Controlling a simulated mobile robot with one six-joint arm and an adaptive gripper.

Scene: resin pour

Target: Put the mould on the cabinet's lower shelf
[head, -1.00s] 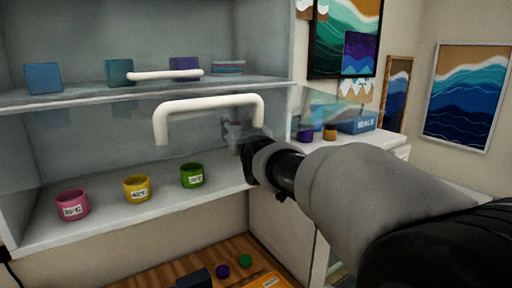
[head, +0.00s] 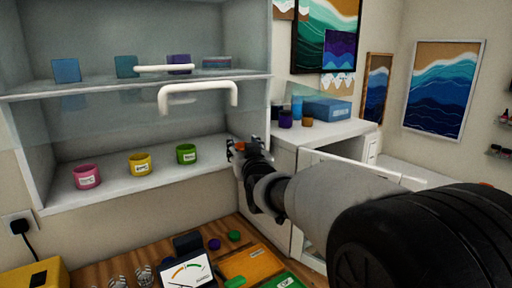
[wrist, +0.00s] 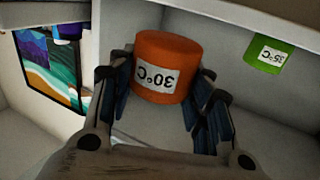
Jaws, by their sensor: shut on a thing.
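The mould is an orange round cup (wrist: 166,66) labelled 30°C, upside down in the wrist view. My gripper (wrist: 160,88) is shut on it, a finger on each side. In the head view my gripper (head: 250,150) is at the right end of the cabinet's lower shelf (head: 120,188), and only a bit of orange shows. I cannot tell whether the mould touches the shelf. Pink (head: 87,176), yellow (head: 139,163) and green (head: 186,154) cups stand in a row on that shelf; the green one, labelled 35°C, also shows in the wrist view (wrist: 267,55).
A white handle (head: 198,90) crosses in front of the cabinet, above the lower shelf. The upper shelf (head: 100,88) holds several blue and purple blocks. The shelf between the green cup and my gripper is clear.

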